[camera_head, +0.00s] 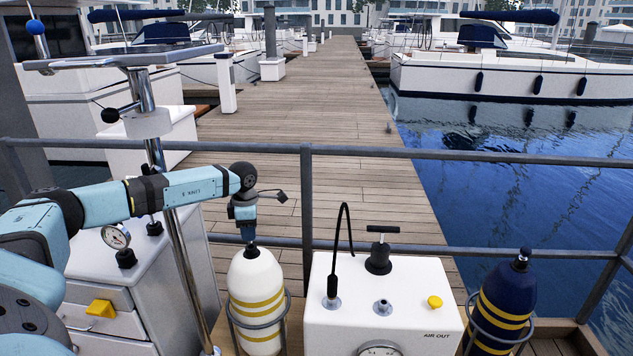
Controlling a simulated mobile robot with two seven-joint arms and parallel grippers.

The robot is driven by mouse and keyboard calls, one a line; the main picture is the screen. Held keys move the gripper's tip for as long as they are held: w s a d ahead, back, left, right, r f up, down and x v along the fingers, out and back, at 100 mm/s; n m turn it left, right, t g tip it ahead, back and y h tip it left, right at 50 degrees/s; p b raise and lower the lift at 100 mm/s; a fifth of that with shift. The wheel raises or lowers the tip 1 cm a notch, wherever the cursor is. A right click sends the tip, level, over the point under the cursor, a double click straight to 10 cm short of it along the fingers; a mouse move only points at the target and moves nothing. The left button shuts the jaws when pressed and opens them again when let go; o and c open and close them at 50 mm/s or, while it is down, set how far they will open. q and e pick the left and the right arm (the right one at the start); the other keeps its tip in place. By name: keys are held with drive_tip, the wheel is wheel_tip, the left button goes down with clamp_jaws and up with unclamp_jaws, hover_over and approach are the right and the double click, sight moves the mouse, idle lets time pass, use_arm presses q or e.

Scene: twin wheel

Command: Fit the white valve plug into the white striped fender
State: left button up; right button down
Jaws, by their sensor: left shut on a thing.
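The white striped fender (257,297) stands upright in a round metal holder, with yellow bands around its body. My left gripper (249,237) points down right above the dark top of this fender. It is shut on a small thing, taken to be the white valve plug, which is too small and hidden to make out. I cannot tell whether the plug touches the fender's opening. My right gripper is out of view.
A white pump box (395,295) with a black hose (340,240), pump handle and yellow knob stands right of the fender. A dark blue striped fender (503,305) stands in another holder. A grey railing (400,152) runs behind. A gauge (116,237) sits on the left cabinet.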

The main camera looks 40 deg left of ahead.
use_arm(q)
drive_tip(key=shift+p, duration=0.35)
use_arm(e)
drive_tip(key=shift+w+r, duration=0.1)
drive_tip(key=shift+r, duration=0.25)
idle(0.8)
